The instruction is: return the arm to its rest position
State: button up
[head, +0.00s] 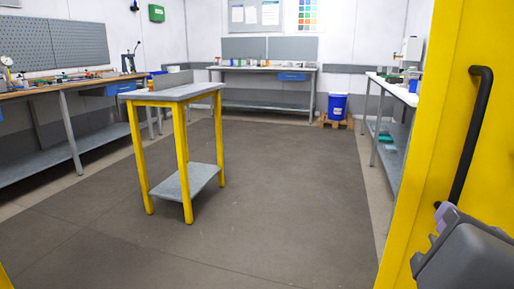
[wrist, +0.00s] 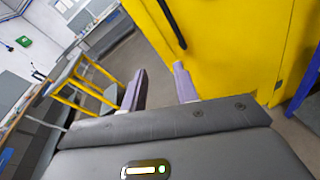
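My gripper (wrist: 160,80) is in the wrist view with its two pale purple fingers spread apart and nothing between them. In the head view it shows at the lower right edge (head: 442,210), beside the lower end of a black bar handle (head: 467,150). The handle is on a yellow door or panel (head: 415,150) that fills the right side. In the wrist view the handle (wrist: 172,22) lies beyond the fingertips, apart from them, on the yellow surface (wrist: 230,45). Whether the panel is open or closed I cannot tell.
A small yellow-legged table (head: 200,92) stands on open grey floor. Workbenches line the left wall (head: 60,88), the back wall (head: 262,68) and the right side (head: 395,90). A blue drum (head: 337,106) stands on a pallet at the back right. The middle floor is clear.

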jog(key=w+a+f+m+g+y, duration=0.1)
jog(key=w+f+m+g+y, duration=0.2)
jog(key=f+m, duration=1)
jog(key=w+a+f+m+g+y, duration=0.2)
jog(key=w+f+m+g+y, duration=0.2)
jog(key=f+m, duration=1)
jog(key=w+f+g, duration=0.1)
jog(key=w, duration=0.2)
jog(key=shift+f+g, duration=0.4)
jog(key=shift+d, duration=0.15)
